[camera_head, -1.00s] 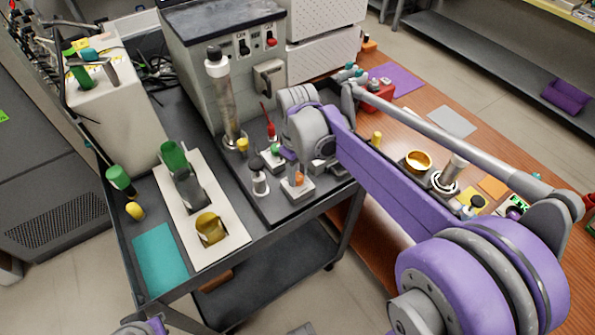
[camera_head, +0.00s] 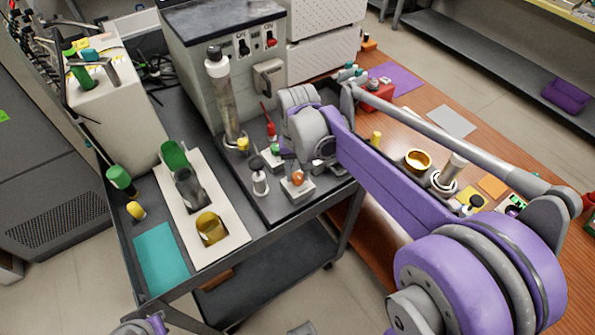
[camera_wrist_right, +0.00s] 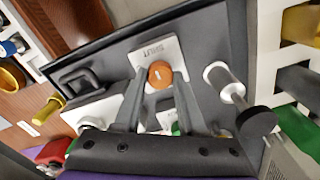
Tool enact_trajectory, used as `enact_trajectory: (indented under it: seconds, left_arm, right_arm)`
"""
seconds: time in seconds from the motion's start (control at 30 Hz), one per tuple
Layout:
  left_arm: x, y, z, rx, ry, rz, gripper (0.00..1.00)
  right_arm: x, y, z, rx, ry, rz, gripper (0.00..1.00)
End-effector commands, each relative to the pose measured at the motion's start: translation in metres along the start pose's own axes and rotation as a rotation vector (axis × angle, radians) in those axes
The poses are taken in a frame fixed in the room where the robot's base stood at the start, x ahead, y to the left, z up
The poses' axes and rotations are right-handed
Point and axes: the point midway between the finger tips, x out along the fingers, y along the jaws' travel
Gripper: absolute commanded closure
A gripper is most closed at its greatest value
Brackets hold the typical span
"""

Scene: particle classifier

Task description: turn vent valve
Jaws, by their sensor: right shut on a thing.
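The vent valve shows as an orange round knob (camera_head: 298,178) on a pale block at the front of the cart's dark panel. In the right wrist view the orange knob (camera_wrist_right: 160,74) has a pale mark on top and sits on a white plate (camera_wrist_right: 158,50) lettered SHUT. My right gripper (camera_wrist_right: 160,78) has a finger on either side of the knob and is shut on it. In the head view my right wrist hides most of the fingers. Only a small piece of my left arm shows at the bottom edge; its gripper is not seen.
A clear column (camera_head: 224,95) and a small black-topped post (camera_head: 259,178) stand left of the knob. A red-handled part (camera_head: 270,130) is behind. The wooden bench is at the right.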

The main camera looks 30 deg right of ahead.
Motion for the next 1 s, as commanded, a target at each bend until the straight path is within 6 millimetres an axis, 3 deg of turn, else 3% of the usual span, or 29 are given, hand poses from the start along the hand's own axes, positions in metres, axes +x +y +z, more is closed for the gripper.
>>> enact_trajectory:
  seconds: [0.57, 0.6, 0.73, 0.77, 1.0]
  left_arm:
    - [-0.0002, 0.0, -0.0002, 0.0, 0.0, 0.0, 1.0]
    - [-0.0002, 0.0, -0.0002, 0.0, 0.0, 0.0, 1.0]
    - [-0.0002, 0.0, -0.0001, 0.0, 0.0, 0.0, 1.0]
    - [-0.0002, 0.0, -0.0001, 0.0, 0.0, 0.0, 1.0]
    - [-0.0002, 0.0, -0.0001, 0.0, 0.0, 0.0, 1.0]
  right_arm:
    - [-0.0002, 0.0001, -0.0001, 0.037, 0.0, 0.0, 1.0]
    - [-0.0002, 0.0001, -0.0001, 0.037, 0.0, 0.0, 0.59]
    - [-0.0001, 0.0001, -0.0001, 0.036, 0.0, 0.0, 0.35]
    - [-0.0001, 0.0001, -0.0001, 0.036, 0.0, 0.0, 0.31]
    - [-0.0001, 0.0, 0.0, 0.035, 0.0, 0.0, 0.31]
